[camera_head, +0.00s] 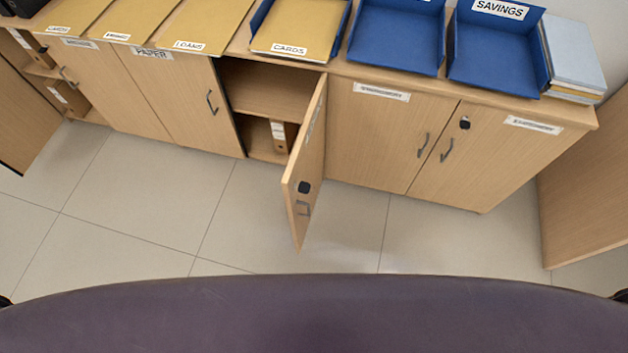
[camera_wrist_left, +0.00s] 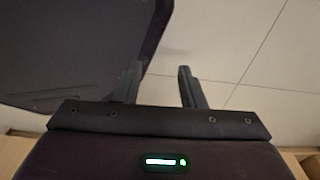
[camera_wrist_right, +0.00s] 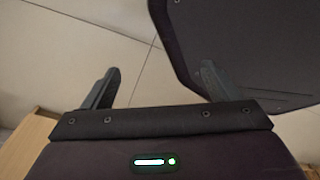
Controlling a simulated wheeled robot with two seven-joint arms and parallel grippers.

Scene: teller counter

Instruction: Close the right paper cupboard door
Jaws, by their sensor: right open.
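The right paper cupboard door (camera_head: 308,165) stands wide open in the head view, swung out toward me from its right-hand edge. It has a dark lock and a grey handle near its free edge. The left paper door (camera_head: 185,95), labelled PAPER, is shut. The open compartment (camera_head: 265,90) shows a shelf and a binder (camera_head: 280,135). My left gripper (camera_wrist_left: 160,75) is open and empty in the left wrist view. My right gripper (camera_wrist_right: 158,82) is open and empty in the right wrist view. Neither gripper shows in the head view, and neither touches the door.
A shut cupboard (camera_head: 380,125) stands to the right. Another door (camera_head: 25,115) hangs open at far left. The tiled floor (camera_head: 150,220) before the cupboards is clear. A wood panel (camera_head: 590,190) stands at far right.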

